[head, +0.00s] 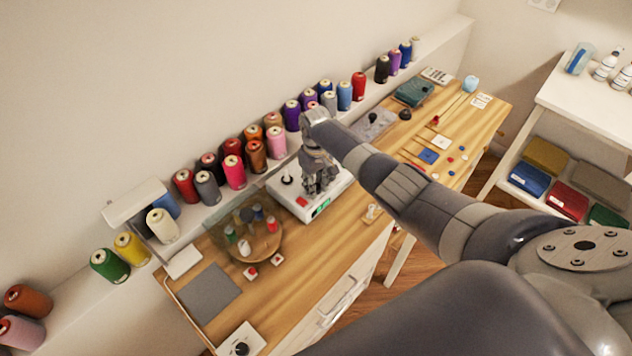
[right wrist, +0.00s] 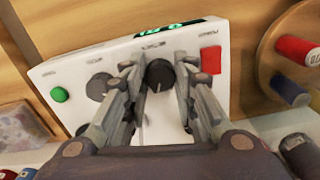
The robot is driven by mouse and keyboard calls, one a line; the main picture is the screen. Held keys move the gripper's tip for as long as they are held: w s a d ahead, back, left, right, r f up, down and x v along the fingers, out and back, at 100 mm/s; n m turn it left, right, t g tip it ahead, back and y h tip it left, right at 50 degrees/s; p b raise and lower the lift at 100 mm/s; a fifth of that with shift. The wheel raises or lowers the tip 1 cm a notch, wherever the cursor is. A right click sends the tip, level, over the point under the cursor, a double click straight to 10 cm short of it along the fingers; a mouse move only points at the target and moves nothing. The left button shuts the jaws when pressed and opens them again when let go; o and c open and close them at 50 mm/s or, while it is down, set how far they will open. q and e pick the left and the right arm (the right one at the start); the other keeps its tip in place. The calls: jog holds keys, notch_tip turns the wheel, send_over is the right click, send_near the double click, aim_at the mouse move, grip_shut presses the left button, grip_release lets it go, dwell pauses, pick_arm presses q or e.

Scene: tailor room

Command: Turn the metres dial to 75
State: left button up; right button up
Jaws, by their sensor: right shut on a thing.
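The white machine (head: 292,188) stands on the wooden bench; its front panel (right wrist: 190,40) fills the middle of the right wrist view. A black dial (right wrist: 160,75) with a pale pointer line sits in the panel's centre, under small print too blurred to read. My right gripper (head: 318,188) reaches down onto the machine. In the right wrist view its fingers (right wrist: 158,67) are on either side of the black dial, shut on it. A green-lit display (right wrist: 172,28) lies above the dial; its digits are not clearly legible. My left gripper is out of view.
The panel also has a grey knob (right wrist: 97,87), a green button (right wrist: 60,95) and a red button (right wrist: 211,60). A round wooden tray (head: 262,246) with spools is beside the machine. Several thread cones line the wall ledge. A grey mat (head: 208,296) lies nearby.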

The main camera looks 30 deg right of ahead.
jog(key=shift+w+r, duration=0.1)
dwell(0.5)
jog(key=o, duration=1)
jog(key=shift+o, duration=0.3)
notch_tip(320, 180, up, 12)
